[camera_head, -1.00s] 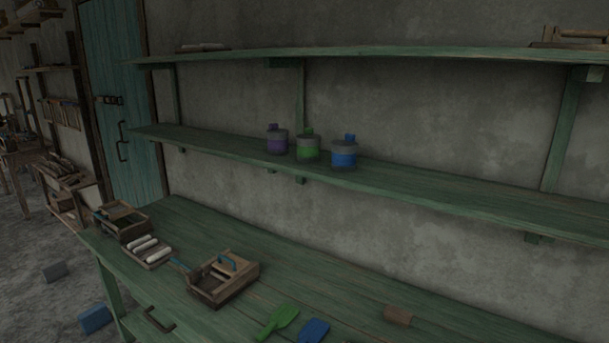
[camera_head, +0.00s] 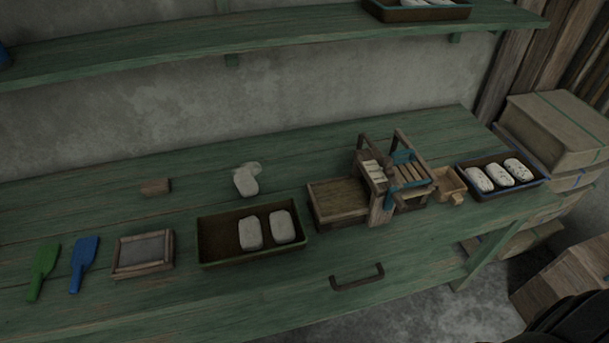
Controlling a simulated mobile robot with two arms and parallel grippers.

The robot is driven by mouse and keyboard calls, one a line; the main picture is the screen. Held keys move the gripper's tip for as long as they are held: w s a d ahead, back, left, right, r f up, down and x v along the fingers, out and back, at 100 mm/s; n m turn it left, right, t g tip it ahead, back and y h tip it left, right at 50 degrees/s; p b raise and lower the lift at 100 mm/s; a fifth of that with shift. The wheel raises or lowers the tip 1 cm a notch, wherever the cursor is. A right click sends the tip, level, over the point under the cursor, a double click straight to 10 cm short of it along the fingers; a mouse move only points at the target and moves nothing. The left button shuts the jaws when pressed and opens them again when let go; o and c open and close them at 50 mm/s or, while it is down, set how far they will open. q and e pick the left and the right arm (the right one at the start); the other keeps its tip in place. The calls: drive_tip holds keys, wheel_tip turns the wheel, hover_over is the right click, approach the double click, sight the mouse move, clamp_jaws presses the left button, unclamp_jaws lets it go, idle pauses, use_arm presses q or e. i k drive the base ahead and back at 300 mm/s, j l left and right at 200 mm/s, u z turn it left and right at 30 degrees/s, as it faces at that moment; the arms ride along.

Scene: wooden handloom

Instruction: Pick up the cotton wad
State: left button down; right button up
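A white, soft-looking piece (camera_head: 246,182), which looks like a cotton wad, lies on the green bench behind the dark tray, with a thin pale wisp at its far side. Two more rounded white pieces (camera_head: 250,232) lie side by side in the right part of the dark tray (camera_head: 218,259). Three speckled whitish pieces (camera_head: 497,178) lie in a blue-rimmed tray at the right end of the bench. I cannot tell for sure which of these is the task's cotton wad. Neither of my grippers shows in the view.
A wooden device with upright frames (camera_head: 380,200) stands right of the dark tray. A framed pad (camera_head: 143,254), blue scraper (camera_head: 84,262), green scraper (camera_head: 43,270) and brown block (camera_head: 155,186) lie left. A shelf (camera_head: 160,48) runs above; boxes (camera_head: 553,130) stand right.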

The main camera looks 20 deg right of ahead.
sight(246, 184)
drive_tip(key=z, duration=0.15)
drive_tip(key=l+u, duration=0.25)
drive_tip(key=l, duration=1.85)
drive_tip(key=i, duration=0.1)
